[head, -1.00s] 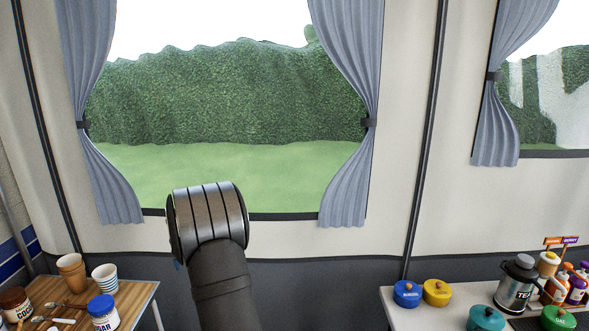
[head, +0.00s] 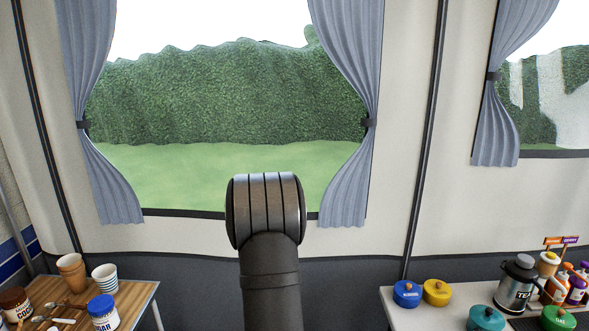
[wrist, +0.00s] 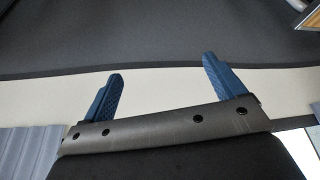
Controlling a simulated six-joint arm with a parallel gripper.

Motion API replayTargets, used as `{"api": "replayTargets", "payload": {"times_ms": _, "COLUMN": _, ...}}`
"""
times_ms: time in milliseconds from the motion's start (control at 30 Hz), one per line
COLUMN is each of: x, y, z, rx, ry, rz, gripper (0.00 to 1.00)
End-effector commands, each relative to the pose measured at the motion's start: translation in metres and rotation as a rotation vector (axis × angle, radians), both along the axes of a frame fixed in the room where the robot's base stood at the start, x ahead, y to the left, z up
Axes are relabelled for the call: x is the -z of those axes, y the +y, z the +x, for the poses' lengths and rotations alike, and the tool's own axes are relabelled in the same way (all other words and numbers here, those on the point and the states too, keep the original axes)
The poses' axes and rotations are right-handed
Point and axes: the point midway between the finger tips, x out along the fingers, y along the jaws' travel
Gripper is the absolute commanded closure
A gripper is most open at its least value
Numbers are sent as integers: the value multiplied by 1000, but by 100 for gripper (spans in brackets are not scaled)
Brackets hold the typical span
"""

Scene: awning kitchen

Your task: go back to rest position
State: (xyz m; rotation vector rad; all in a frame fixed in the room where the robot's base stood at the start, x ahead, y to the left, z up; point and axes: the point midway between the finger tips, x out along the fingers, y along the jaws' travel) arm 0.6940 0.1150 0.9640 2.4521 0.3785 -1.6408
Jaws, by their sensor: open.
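My gripper (wrist: 163,95) shows in the wrist view with its two blue fingers wide apart and nothing between them. Behind the fingers are the tent's pale and dark grey wall bands. In the head view my arm rises upright at the middle, in front of the window. The gripper itself is hidden in that view.
A wooden table (head: 138,291) at the left holds striped cups (head: 105,278), brown cups (head: 71,268) and jars. A white counter (head: 408,318) at the right holds lidded pots (head: 437,292), a tea flask (head: 517,284) and bottles. The gap between them is clear.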

Motion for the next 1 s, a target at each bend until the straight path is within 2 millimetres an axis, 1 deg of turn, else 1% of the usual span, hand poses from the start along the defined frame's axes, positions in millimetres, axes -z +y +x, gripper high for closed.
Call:
{"api": "replayTargets", "payload": {"times_ms": 33, "x": 0, "y": -12, "z": 0, "rx": 16, "ry": 0, "rz": 0, "gripper": 12}}
{"api": "replayTargets", "payload": {"times_ms": 100, "x": 1, "y": -26, "z": 0, "rx": 35, "ry": 0, "rz": 0, "gripper": 12}}
{"api": "replayTargets", "payload": {"times_ms": 367, "x": 2, "y": -77, "z": -3, "rx": 102, "ry": -1, "rz": 2, "gripper": 12}}
{"api": "replayTargets", "payload": {"times_ms": 700, "x": 4, "y": -145, "z": -15, "rx": 195, "ry": 1, "rz": 2, "gripper": 12}}
{"api": "replayTargets", "payload": {"times_ms": 900, "x": 5, "y": -182, "z": -24, "rx": 246, "ry": -1, "rz": 2, "gripper": 12}}
{"api": "replayTargets", "payload": {"times_ms": 1000, "x": 6, "y": -196, "z": -28, "rx": 266, "ry": -1, "rz": 2, "gripper": 12}}
